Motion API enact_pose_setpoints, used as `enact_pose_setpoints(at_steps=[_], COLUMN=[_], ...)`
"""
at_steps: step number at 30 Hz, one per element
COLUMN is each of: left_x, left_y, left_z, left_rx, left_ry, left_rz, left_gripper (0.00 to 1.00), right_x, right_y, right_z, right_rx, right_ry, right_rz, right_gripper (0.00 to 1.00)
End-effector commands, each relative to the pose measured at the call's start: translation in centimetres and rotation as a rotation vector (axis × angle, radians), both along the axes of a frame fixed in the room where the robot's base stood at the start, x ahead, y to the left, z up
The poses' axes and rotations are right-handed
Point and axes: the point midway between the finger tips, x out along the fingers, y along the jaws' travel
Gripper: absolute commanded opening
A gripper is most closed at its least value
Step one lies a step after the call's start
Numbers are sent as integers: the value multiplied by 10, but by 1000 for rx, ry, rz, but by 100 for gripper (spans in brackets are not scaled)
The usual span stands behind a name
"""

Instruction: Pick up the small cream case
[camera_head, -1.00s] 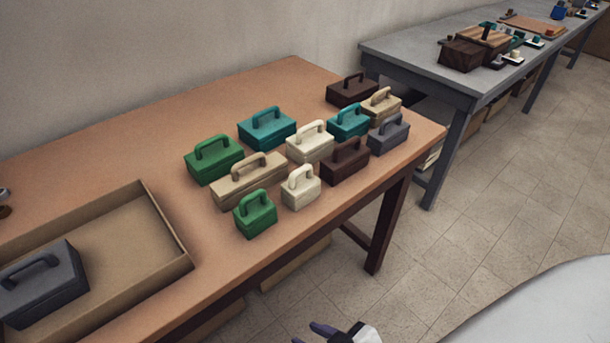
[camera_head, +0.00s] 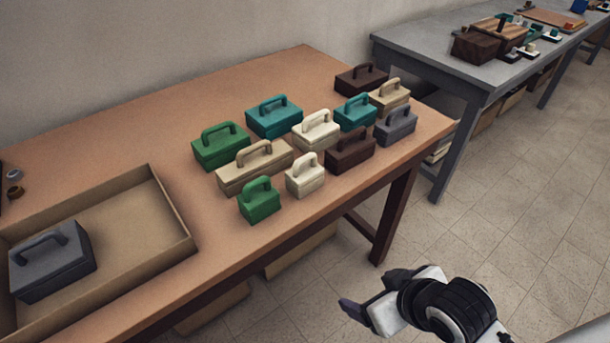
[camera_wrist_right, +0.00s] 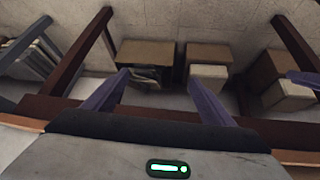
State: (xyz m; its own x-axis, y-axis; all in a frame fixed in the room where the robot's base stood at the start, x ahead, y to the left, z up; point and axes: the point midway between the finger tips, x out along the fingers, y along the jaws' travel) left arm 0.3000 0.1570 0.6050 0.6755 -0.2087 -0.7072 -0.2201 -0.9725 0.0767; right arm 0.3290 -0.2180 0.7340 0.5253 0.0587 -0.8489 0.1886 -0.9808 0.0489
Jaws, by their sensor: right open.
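The small cream case (camera_head: 305,180) stands upright on the wooden table (camera_head: 330,235) near its front edge, its arched handle on top. It is between a small green case (camera_head: 260,204) and a dark brown case (camera_head: 350,155). A larger cream case (camera_head: 317,134) stands behind it. My right gripper (camera_head: 362,312) is in front of the table over the floor, apart from every case. In the right wrist view its two fingers (camera_wrist_right: 155,92) are spread with nothing between them. My left gripper is out of view.
Green, teal, tan, brown and grey cases crowd around the cream one. A shallow tan tray (camera_head: 180,215) with a dark grey case (camera_head: 50,262) sits at the left. A grey table (camera_head: 430,62) stands at the back right. Boxes (camera_wrist_right: 145,53) are under the table.

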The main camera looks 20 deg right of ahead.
Motion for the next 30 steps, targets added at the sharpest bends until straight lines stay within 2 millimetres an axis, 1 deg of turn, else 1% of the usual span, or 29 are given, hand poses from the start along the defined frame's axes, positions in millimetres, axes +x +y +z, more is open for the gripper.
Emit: enact_pose_setpoints(at_steps=[1,5,6,8,12,15,18,20,22,27,30], left_x=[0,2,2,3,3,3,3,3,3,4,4], left_y=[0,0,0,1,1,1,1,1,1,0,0], left_z=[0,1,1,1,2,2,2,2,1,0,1], left_rx=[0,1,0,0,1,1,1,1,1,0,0], left_ry=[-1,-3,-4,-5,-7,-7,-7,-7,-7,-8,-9], left_rz=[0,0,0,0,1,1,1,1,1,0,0], left_gripper=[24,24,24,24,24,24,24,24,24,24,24], right_x=[15,50,62,79,114,134,145,150,157,180,189], right_y=[-2,0,1,3,9,12,15,17,19,28,33], right_z=[11,36,45,59,95,122,140,146,147,138,133], right_rx=[-3,22,33,52,108,155,193,208,218,221,220], right_ry=[-48,-173,-215,-278,-421,-508,-562,-579,-589,-591,-590], right_rz=[12,38,48,66,115,150,176,183,186,185,186], right_gripper=[77,77,77,77,77,77,77,77,77,77,77])
